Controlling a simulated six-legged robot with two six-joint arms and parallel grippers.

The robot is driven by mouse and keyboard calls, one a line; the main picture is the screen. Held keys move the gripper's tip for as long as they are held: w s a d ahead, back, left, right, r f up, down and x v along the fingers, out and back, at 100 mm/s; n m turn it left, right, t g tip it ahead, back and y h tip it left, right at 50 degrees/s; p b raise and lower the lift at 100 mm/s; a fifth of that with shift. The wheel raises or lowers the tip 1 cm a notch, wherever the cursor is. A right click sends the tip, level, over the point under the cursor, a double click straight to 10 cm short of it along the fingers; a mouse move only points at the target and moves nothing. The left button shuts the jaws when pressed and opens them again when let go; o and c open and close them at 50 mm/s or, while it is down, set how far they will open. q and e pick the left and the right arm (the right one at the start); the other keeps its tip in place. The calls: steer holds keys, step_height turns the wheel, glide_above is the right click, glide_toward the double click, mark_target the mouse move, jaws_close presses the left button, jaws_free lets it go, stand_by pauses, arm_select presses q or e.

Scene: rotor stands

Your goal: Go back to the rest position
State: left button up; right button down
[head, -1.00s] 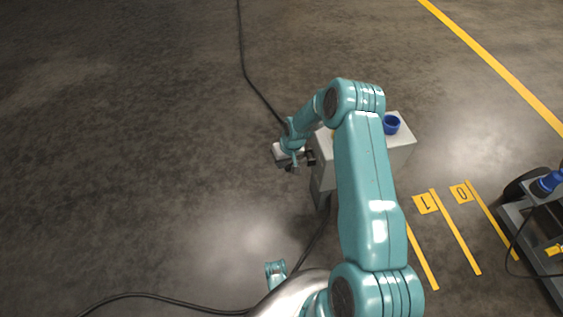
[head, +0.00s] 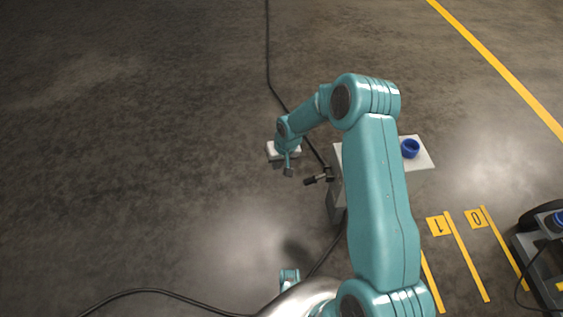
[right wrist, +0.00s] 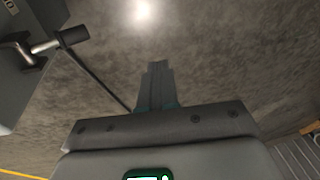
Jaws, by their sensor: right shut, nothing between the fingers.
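My right gripper (head: 288,166) is at the end of the teal arm, left of the grey stand (head: 419,158). In the head view it hangs in the air above the floor, pointing down. In the right wrist view its fingers (right wrist: 157,88) are together with nothing between them. A lever with a black grip (head: 316,180) sticks out from the stand's left side, apart from the gripper. The lever also shows in the right wrist view (right wrist: 70,37), at the upper left. My left gripper does not show.
A blue cup-like ring (head: 410,148) sits on the stand's top. A black cable (head: 268,60) runs over the floor to the stand. Yellow numbered markings (head: 438,226) and a dark wheeled cart (head: 540,262) are at the right. The floor at the left is open.

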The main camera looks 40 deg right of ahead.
stand_by(0.4)
steer(key=s+a+f+n+g+y, duration=0.15)
steer(key=s+a, duration=0.25)
steer(key=a, duration=0.4)
steer(key=s+a+f+n+g+y, duration=0.15)
steer(key=s+a, duration=0.25)
steer(key=a, duration=0.4)
steer(key=s+a+f+m, duration=0.1)
steer(key=s+a, duration=0.3)
steer(key=s, duration=0.4)
steer(key=s+a, duration=0.4)
steer(key=s, duration=0.5)
step_height(320, 180, up, 29)
steer(key=w+p, duration=0.1)
steer(key=p, duration=2.8)
steer(key=shift+w+a+t, duration=0.15)
steer(key=shift+a+t, duration=0.1)
steer(key=shift+t, duration=0.15)
